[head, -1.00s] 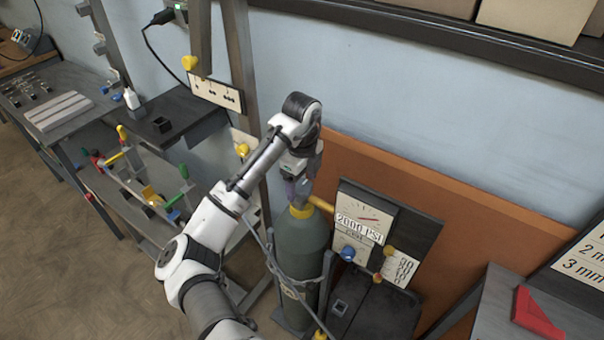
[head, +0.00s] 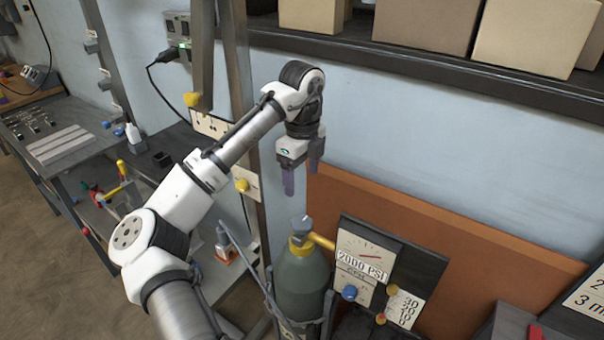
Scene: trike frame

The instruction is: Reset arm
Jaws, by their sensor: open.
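My gripper (head: 302,188) hangs pointing down from my raised arm, above the gas cylinder. Its two purple-grey fingers are apart with nothing between them. The dark green gas cylinder (head: 301,285) stands upright below it, with a grey valve knob (head: 301,226), a yellow collar and a yellow outlet pipe (head: 322,241). Clear space shows between the fingertips and the knob. The lower part of the cylinder is out of frame.
A gauge panel (head: 366,252) reading 2000 PSI stands right of the cylinder, before an orange-brown board (head: 440,230). A dark shelf (head: 430,68) with boxes runs above. A metal post (head: 240,80) rises behind my arm. A workbench (head: 85,165) is at left.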

